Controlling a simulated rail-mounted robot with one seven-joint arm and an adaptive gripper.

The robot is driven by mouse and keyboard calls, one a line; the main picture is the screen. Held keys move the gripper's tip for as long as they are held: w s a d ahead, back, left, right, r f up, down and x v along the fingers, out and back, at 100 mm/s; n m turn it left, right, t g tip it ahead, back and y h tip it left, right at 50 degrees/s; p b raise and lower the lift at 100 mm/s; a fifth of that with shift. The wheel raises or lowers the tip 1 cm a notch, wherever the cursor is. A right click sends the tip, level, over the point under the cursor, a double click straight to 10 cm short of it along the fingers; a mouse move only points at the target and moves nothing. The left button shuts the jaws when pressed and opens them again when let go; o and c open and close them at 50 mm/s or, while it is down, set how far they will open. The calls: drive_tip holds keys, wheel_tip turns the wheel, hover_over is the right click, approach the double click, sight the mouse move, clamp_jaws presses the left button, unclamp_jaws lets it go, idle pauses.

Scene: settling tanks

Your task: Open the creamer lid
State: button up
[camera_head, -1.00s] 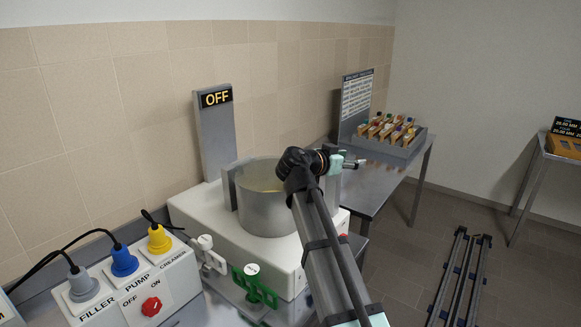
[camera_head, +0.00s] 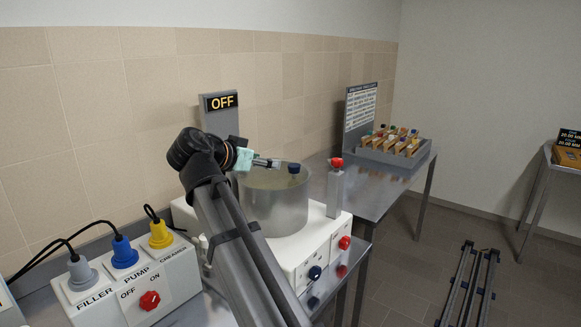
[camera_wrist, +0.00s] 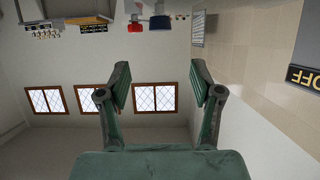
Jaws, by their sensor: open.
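A round grey metal tank (camera_head: 272,212) stands on a white machine base. It looks open-topped, with a pale surface inside; I cannot make out a separate lid. A small blue knob (camera_head: 293,168) shows at the tank's top. A red knob (camera_head: 336,163) tops a grey post right of the tank. My gripper (camera_head: 272,163) points right above the tank, left of the blue knob, apparently apart from it. In the wrist view its green fingers (camera_wrist: 160,72) are spread and empty, with a red knob (camera_wrist: 135,26) and a blue knob (camera_wrist: 160,22) beyond them.
A plug box (camera_head: 128,285) labelled filler, pump and creamer stands at the lower left. An OFF display (camera_head: 221,102) rises behind the tank. Blue and red knobs (camera_head: 344,243) line the base front. A grey rack (camera_head: 395,150) of bottles stands on the back table.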

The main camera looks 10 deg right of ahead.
sight(295, 165)
drive_tip(key=p+x, duration=0.2)
drive_tip(key=x, duration=1.2)
drive_tip(key=shift+w, duration=0.15)
clamp_jaws()
